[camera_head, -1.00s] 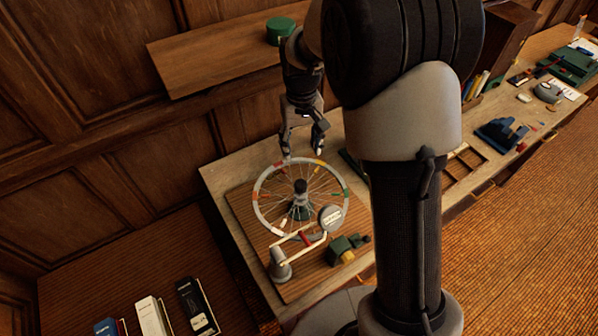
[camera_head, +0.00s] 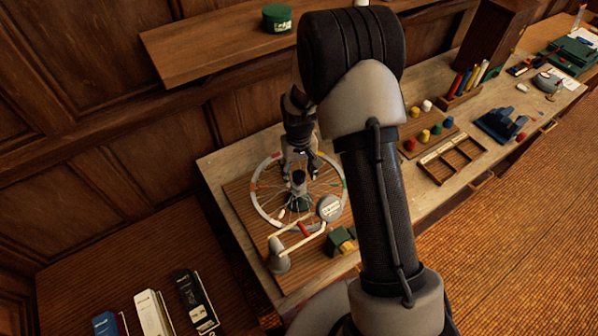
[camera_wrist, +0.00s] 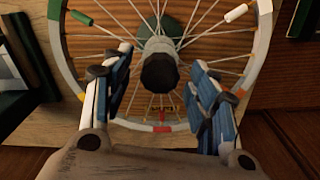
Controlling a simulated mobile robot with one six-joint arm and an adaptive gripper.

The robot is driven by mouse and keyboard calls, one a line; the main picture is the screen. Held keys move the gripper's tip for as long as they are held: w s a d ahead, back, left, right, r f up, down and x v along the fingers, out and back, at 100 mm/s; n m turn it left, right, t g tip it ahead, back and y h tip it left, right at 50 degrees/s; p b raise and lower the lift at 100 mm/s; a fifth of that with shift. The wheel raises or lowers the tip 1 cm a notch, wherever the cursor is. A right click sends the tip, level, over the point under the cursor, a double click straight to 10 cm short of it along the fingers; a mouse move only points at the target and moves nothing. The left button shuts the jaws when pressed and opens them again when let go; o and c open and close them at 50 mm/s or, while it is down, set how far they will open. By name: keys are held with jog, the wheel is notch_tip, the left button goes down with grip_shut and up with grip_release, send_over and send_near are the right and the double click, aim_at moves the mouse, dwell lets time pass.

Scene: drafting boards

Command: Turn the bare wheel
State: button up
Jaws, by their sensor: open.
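The bare wheel (camera_head: 257,205) lies flat over a wooden board (camera_head: 237,196) on the left end of the bench. It has a pale rim with coloured bands and thin spokes. It also shows in the wrist view (camera_wrist: 262,45), with its dark hub knob (camera_wrist: 159,72) at the centre. My gripper (camera_wrist: 165,85) is open, its two fingers on either side of the hub knob in the wrist view. In the head view my gripper (camera_head: 300,168) is above the wheel's middle and hides part of the far rim. I cannot tell whether the fingers touch the knob or spokes.
A round labelled disc (camera_head: 330,208) and a pale arm with a red part (camera_head: 304,230) stand at the wheel's near side. A green block (camera_head: 338,240) sits beside them. A shelf with a green tin (camera_head: 277,18) is behind. Compartment trays (camera_head: 452,160) lie to the right.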

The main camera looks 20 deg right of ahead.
jog(key=shift+c, duration=0.4)
grip_shut()
dwell(0.4)
